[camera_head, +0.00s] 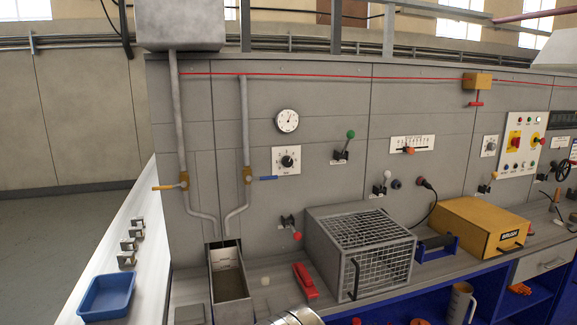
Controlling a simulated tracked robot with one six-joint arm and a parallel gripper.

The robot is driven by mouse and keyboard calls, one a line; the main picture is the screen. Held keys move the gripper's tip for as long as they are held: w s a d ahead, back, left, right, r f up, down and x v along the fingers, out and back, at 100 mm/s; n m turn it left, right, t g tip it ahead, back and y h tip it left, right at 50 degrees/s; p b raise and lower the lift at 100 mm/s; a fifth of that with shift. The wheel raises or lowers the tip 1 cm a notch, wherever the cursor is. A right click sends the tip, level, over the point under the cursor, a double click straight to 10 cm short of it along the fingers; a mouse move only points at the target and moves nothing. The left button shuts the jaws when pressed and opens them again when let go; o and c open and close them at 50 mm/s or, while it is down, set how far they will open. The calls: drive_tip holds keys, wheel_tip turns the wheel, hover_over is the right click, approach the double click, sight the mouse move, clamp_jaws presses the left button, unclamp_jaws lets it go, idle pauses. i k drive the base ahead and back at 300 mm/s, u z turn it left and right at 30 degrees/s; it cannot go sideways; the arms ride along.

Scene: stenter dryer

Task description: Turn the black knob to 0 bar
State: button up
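The black knob (287,161) sits on a square white dial plate (278,169) on the grey panel, left of the picture's middle. Marks ring the knob, but they are too small to read, so I cannot tell its setting. Nothing covers the knob or the gauge.
A pipe valve with a blue handle (265,178) is close left of and below the knob. A green-knobbed lever (350,135) is to the right. Below stand a grey wire-mesh box (320,244), a red object (305,281) and an open grey trough (215,287).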

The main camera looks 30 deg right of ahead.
sight(287, 161)
drive_tip(key=z, duration=0.05)
drive_tip(key=i, duration=1)
drive_tip(key=u, duration=0.05)
